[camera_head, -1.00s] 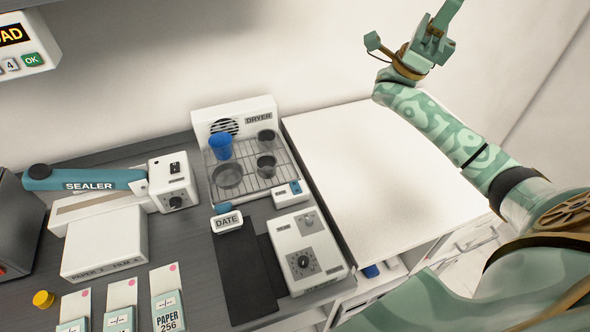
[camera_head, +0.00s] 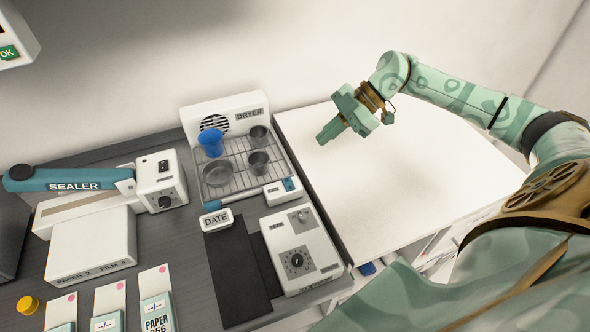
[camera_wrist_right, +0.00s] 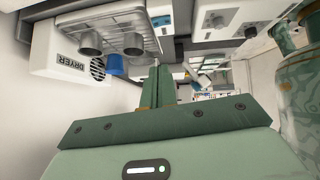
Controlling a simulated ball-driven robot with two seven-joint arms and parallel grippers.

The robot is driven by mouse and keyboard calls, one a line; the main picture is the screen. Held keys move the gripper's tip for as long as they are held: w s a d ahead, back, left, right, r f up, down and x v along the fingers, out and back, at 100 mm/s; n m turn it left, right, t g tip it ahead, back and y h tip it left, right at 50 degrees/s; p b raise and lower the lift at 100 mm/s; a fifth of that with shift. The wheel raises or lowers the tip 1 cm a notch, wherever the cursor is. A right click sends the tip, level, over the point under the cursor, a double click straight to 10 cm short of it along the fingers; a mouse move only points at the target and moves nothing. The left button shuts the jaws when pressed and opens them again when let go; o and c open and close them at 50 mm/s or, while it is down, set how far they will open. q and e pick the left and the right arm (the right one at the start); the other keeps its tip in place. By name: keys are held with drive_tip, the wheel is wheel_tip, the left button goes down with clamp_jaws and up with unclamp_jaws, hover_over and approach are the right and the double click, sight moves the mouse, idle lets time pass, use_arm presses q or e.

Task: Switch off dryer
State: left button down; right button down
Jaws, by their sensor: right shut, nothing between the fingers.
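The dryer (camera_head: 228,118) is a white unit with a round vent and a wire rack (camera_head: 243,180) in front, at the back of the grey counter. A small white box with a blue switch (camera_head: 289,185) sits at the rack's front right corner. My right gripper (camera_head: 323,139) is shut and empty, in the air over the white surface right of the dryer, apart from it. In the right wrist view the dryer (camera_wrist_right: 70,58) appears upside down at the upper left, beyond the shut fingers (camera_wrist_right: 157,75). My left gripper is not in view.
A blue cup (camera_head: 211,143) and several grey cups stand on the rack. A white device with a dial (camera_head: 300,262), a DATE stamp (camera_head: 215,219) and a sealer (camera_head: 75,180) are on the counter. The white surface (camera_head: 390,190) is clear.

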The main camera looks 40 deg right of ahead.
hover_over(285, 181)
drive_tip(key=s+d, duration=0.2)
drive_tip(key=d, duration=0.1)
drive_tip(key=f, duration=0.6)
drive_tip(key=shift+w+f+b, duration=0.25)
drive_tip(key=shift+f+b, duration=0.05)
drive_tip(key=f, duration=0.3)
drive_tip(key=shift+w+a+f+b, duration=0.2)
drive_tip(key=shift+f+b, duration=0.1)
drive_tip(key=shift+b, duration=0.05)
drive_tip(key=shift+f, duration=0.4)
